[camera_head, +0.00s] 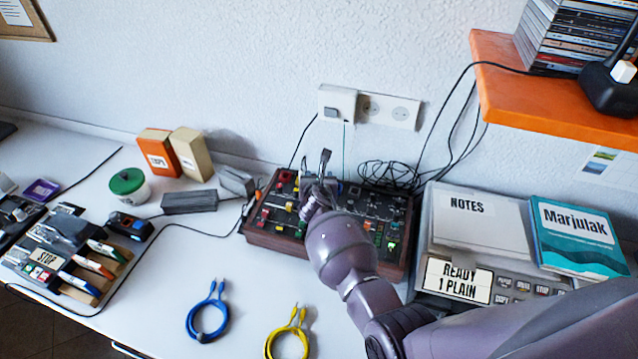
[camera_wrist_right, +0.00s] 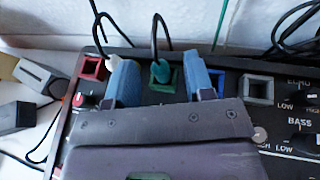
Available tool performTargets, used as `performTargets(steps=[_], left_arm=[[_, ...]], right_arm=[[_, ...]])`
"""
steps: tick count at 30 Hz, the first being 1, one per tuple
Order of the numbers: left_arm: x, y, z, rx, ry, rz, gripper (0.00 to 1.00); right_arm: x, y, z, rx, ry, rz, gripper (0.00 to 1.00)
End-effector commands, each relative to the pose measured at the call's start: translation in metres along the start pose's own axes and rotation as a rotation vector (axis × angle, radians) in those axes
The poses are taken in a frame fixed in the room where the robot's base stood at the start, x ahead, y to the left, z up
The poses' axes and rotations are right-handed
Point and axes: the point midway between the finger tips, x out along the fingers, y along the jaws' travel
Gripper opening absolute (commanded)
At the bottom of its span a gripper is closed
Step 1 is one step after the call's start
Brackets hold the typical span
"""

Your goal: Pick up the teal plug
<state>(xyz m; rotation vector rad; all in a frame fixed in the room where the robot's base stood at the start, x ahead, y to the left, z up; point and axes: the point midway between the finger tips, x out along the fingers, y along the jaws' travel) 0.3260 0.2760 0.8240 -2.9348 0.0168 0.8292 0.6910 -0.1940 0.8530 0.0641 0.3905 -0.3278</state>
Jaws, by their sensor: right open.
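The teal plug (camera_wrist_right: 161,70) stands upright in a green-rimmed socket (camera_wrist_right: 168,84) at the back edge of the dark panel box, with a black cable rising from it. My right gripper (camera_wrist_right: 162,78) is open, with one blue-grey finger on each side of the plug. I see gaps between the plug and both fingers. In the head view my right gripper (camera_head: 316,172) is over the back of the panel box (camera_head: 272,242), and the plug cannot be made out there. My left gripper is not in view.
A white plug (camera_wrist_right: 114,62) with a black cable is close by the left finger, beside a red socket (camera_wrist_right: 94,68). A blue socket (camera_wrist_right: 216,80) and a grey socket (camera_wrist_right: 258,90) are to the right. Blue (camera_head: 208,314) and yellow (camera_head: 287,334) cable coils lie in front of the box.

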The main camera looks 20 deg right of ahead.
Motion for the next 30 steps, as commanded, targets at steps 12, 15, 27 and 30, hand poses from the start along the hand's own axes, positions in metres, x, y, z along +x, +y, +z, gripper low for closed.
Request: performTargets(steps=[12,15,27,30], left_arm=[[0.000,0.000,-0.001,0.000,0.001,0.000,0.00],[0.001,0.000,-0.001,0.000,0.002,0.000,0.00],[0.000,0.000,-0.005,0.000,0.006,0.000,0.00],[-0.004,-0.001,-0.011,0.000,0.008,0.000,0.00]], right_arm=[[0.001,0.000,0.001,0.001,-0.001,0.001,0.24],[0.001,0.000,0.001,0.001,-0.001,0.001,0.08],[-0.001,0.000,0.005,0.000,-0.002,0.000,0.00],[-0.005,0.000,0.015,0.002,-0.004,0.001,0.00]])
